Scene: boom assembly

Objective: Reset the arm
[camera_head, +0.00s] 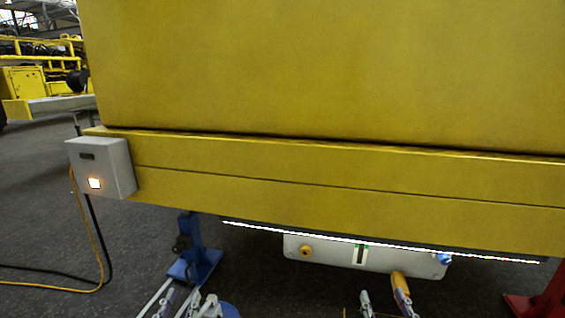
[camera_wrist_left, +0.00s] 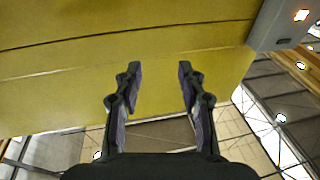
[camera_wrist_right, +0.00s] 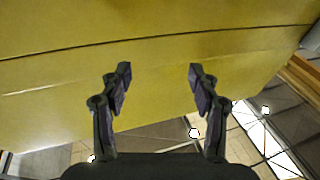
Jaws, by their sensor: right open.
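A large yellow boom (camera_head: 330,80) fills most of the head view. It also fills the upper part of the left wrist view (camera_wrist_left: 60,80) and of the right wrist view (camera_wrist_right: 60,85). My left gripper (camera_head: 179,302) is at the bottom of the head view, below the boom. Its fingers stand apart with nothing between them in the left wrist view (camera_wrist_left: 150,70). My right gripper (camera_head: 384,300) is further right at the bottom edge. Its fingers are apart and empty in the right wrist view (camera_wrist_right: 160,70). Neither gripper visibly touches the boom.
A grey box (camera_head: 115,165) with a lit square is on the boom's left end, cables hanging below. A blue stand (camera_head: 193,250) and a red stand (camera_head: 545,297) are under the boom. A pale panel (camera_head: 340,257) with an orange knob hangs beneath. Dark floor lies open at left.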

